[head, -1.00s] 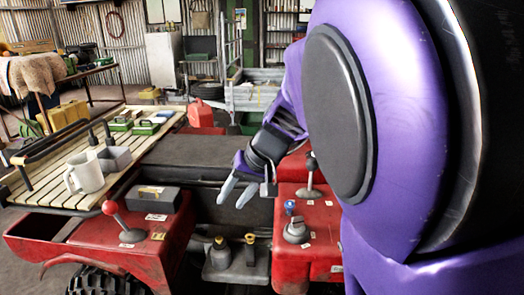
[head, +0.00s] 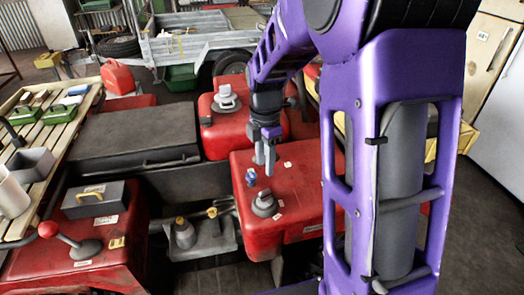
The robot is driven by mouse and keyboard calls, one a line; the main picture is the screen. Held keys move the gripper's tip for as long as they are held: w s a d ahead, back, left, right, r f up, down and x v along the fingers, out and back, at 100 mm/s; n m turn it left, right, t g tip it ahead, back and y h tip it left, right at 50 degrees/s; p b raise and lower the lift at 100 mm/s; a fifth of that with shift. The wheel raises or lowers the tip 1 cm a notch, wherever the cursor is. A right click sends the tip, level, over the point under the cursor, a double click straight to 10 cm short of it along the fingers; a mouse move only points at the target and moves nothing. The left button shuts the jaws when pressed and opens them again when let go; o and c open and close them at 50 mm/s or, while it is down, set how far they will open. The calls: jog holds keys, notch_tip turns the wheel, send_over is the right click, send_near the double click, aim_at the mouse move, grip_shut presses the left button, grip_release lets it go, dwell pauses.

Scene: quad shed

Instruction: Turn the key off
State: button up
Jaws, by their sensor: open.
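The small blue key (head: 251,177) stands upright on the top of a red body panel (head: 304,212), beside a grey rotary knob (head: 265,204). The key's exact turn position is too small to read. My gripper (head: 264,163) points down just behind and slightly right of the key, over the same panel. Its two fingers look narrowly apart and nothing shows between them. The fingers appear clear of the key; their height above the panel is hard to judge.
Another red panel with a grey fitting (head: 227,98) lies behind. Brass-capped grey parts (head: 184,232) sit in the gap at left. A red-knobbed lever (head: 48,229) and a dark box (head: 96,198) are further left. A slatted rack (head: 62,135) holds a mug and boxes.

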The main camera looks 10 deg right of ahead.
aim_at(265, 191)
jog(key=shift+f+b, duration=2.8)
jog(key=shift+f, duration=2.7)
grip_shut()
